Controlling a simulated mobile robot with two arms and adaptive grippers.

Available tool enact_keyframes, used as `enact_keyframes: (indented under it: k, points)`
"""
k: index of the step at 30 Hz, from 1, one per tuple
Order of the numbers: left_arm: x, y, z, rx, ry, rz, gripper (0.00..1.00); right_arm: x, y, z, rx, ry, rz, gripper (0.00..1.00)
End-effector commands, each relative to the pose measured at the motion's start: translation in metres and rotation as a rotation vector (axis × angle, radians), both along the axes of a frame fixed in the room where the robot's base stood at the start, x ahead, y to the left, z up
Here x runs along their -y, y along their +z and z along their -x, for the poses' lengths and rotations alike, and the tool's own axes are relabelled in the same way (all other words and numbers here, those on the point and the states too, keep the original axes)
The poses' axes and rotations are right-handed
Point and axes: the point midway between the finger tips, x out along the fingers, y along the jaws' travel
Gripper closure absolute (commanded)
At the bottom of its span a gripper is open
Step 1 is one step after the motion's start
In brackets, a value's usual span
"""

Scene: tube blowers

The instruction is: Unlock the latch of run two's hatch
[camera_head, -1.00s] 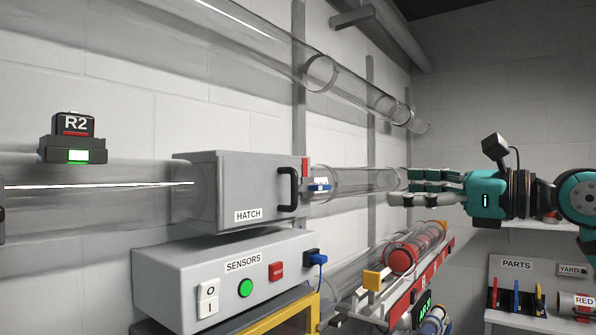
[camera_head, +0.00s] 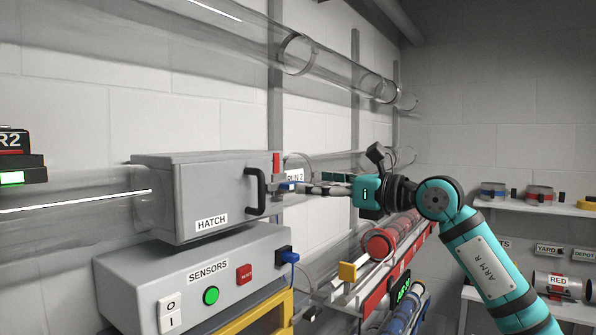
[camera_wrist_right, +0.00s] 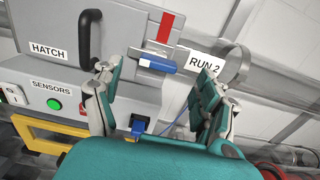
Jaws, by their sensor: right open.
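Run two's hatch (camera_head: 205,195) is a grey box on a clear tube, with a black handle (camera_head: 255,190) at its right end. The latch (camera_head: 288,187) is a small blue lever just right of the handle, below a red strip (camera_head: 277,163). In the right wrist view the blue latch (camera_wrist_right: 157,64) lies ahead, between the lines of the fingers. My right gripper (camera_head: 312,188) is close to the latch from the right, in the wrist view (camera_wrist_right: 155,95) open with nothing between its fingers. I cannot tell whether it touches the latch. My left gripper is not in view.
A grey SENSORS box (camera_head: 200,280) with switches, a green button and a blue plug (camera_head: 288,256) sits under the hatch. A RUN 2 label (camera_wrist_right: 205,64) is right of the latch. A rack with a red canister (camera_head: 380,244) stands below my arm; shelves (camera_head: 530,208) are at right.

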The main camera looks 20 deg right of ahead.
Motion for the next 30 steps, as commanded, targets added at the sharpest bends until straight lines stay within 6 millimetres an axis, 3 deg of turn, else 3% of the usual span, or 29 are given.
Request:
enact_keyframes:
  k: [1, 9, 20, 30]
  points:
    - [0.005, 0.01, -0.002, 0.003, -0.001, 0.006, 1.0, -0.007, 0.005, -0.009, -0.002, 0.003, -0.003, 0.25]
    - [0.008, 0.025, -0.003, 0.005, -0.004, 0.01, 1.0, -0.028, 0.002, -0.036, -0.001, 0.0, -0.002, 0.25]
    - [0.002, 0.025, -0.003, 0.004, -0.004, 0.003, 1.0, -0.032, 0.0, -0.041, 0.0, -0.001, 0.0, 0.25]
    - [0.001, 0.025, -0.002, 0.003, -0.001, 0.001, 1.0, -0.031, 0.0, -0.041, 0.0, -0.001, 0.0, 0.67]
